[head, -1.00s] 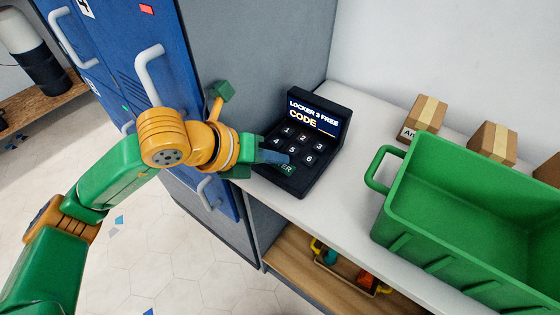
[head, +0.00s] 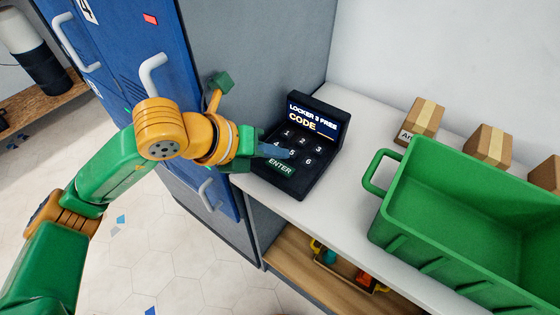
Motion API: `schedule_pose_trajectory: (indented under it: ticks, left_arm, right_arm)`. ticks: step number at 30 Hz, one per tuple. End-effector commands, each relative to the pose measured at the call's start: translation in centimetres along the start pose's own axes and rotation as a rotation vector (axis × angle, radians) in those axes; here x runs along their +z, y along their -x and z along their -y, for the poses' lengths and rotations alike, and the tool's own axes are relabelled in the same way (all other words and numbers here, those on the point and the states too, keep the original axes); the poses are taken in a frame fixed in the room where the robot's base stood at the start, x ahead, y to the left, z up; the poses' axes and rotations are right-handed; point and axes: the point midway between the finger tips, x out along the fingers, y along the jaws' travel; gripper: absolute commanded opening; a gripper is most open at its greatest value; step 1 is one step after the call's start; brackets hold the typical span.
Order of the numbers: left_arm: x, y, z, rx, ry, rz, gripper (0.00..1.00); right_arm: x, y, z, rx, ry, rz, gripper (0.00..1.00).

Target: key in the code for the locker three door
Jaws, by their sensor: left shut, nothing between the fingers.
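A black keypad (head: 302,179) stands on the white counter. Its screen (head: 312,117) reads "LOCKER 3 FREE" and "CODE", followed by a line of blanks. Number keys 1 to 6 show in two rows, with a green ENTER key (head: 281,168) below them. My left gripper (head: 284,153) is shut and empty. Its blue fingertips are over the keypad, beside the 4 and 5 keys; I cannot tell whether they touch. The blue lockers (head: 140,50) with pale handles stand at left, their doors closed. My right gripper is not in view.
A green crate (head: 398,226) takes up the right of the counter (head: 330,208). Several cardboard boxes (head: 422,117) stand behind it along the wall. A wooden shelf (head: 290,260) below holds a small tray of items. A grey side panel (head: 240,50) rises behind the keypad.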

Motion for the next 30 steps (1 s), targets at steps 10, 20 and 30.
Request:
schedule_pose_trajectory:
  ticks: [10, 20, 30]
  left_arm:
    - [2.0, 2.8, 2.0, -0.001, 0.0, 0.0, 0.0]
    - [2.1, 2.9, 2.1, 0.0, 0.001, -0.001, 0.0]
    - [2.1, 2.9, 2.1, 0.0, 0.0, 0.0, 0.0]
  right_arm:
    - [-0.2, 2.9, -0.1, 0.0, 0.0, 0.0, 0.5]
    - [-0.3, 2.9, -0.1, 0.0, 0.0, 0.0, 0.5]
    - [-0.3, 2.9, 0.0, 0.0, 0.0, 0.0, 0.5]
